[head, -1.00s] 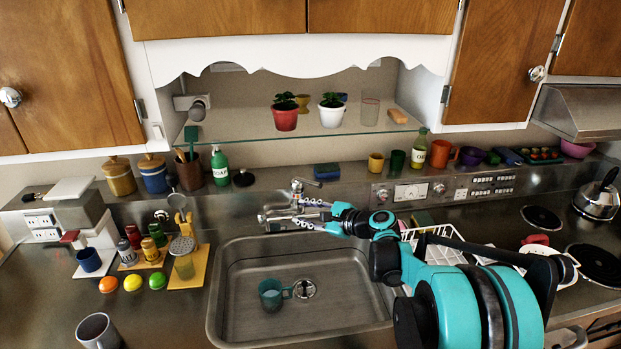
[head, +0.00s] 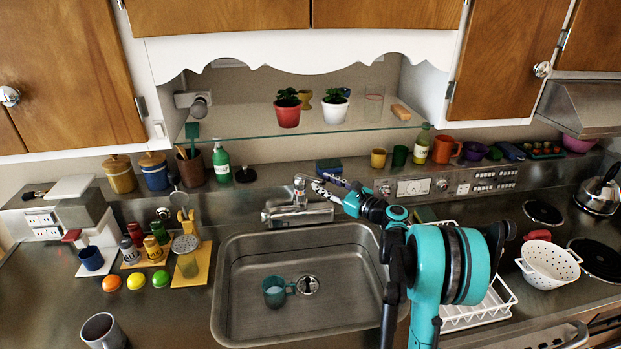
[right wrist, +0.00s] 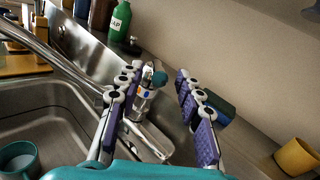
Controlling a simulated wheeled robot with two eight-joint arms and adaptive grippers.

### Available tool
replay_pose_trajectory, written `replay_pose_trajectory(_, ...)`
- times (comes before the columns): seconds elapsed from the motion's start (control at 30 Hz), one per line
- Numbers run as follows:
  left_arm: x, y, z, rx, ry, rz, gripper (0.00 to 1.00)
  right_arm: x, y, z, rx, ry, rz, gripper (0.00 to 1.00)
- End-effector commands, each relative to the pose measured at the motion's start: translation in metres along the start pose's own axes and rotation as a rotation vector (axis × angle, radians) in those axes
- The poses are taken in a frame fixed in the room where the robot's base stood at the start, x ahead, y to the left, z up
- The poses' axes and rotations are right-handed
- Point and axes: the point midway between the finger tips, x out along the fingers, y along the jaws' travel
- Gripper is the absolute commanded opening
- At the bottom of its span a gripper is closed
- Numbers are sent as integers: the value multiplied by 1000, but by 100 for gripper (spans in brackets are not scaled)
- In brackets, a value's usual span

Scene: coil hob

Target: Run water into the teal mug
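The teal mug (head: 274,292) stands upright in the steel sink, left of the drain. Its inside looks pale; I cannot tell whether that is water. In the right wrist view the mug (right wrist: 18,160) is cut off at the lower left. The chrome tap (head: 300,212) stands behind the sink; no stream from it can be made out. My right gripper (head: 318,184) is beside the top of the tap, at the right of its upper part. In the right wrist view its fingers (right wrist: 155,85) are spread, with part of the tap visible between and beyond them. My left gripper is out of view.
The sink rim (head: 222,300) surrounds the mug. A white dish rack (head: 490,308) and a colander (head: 548,264) are at the right. A grey mug (head: 101,331) stands at the front left.

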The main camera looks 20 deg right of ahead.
Motion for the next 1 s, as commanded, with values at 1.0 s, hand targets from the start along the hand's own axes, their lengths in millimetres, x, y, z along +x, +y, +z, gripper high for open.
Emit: replay_pose_trajectory(1.0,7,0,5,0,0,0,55,56,1,0,-2,1,2,0)
